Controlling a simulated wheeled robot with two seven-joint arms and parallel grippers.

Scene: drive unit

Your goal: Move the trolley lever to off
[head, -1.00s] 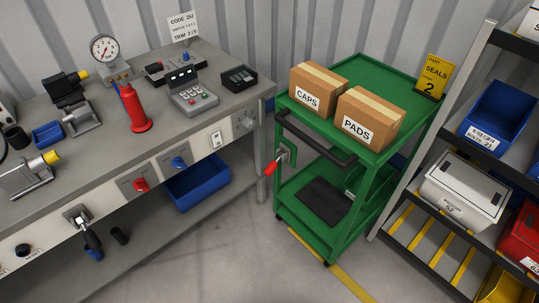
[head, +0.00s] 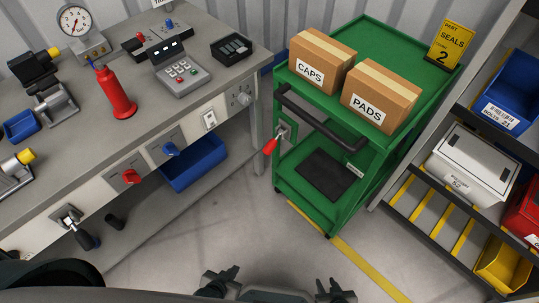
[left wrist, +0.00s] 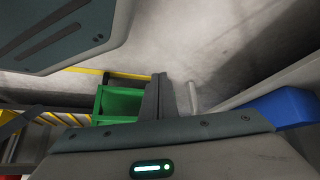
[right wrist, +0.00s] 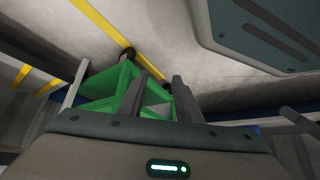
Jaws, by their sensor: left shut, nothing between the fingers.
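The trolley (head: 345,215) is green and stands right of the workbench in the head view. Its lever (head: 271,146) has a red grip and slants down and left from a plate on the trolley's near left side. Any marking by the lever is too small to read. My left gripper (head: 223,279) is low in the head view, short of the trolley, and shut with nothing in it; its fingers are together in the left wrist view (left wrist: 157,98). My right gripper (head: 336,291) is also low, apart from everything. Its fingers stand apart and empty in the right wrist view (right wrist: 160,98).
Boxes marked CAPS (head: 320,60) and PADS (head: 380,97) sit on the trolley top. The workbench (head: 60,165) is at left, a shelf rack (head: 415,190) at right. Floor (head: 215,225) before the trolley is clear.

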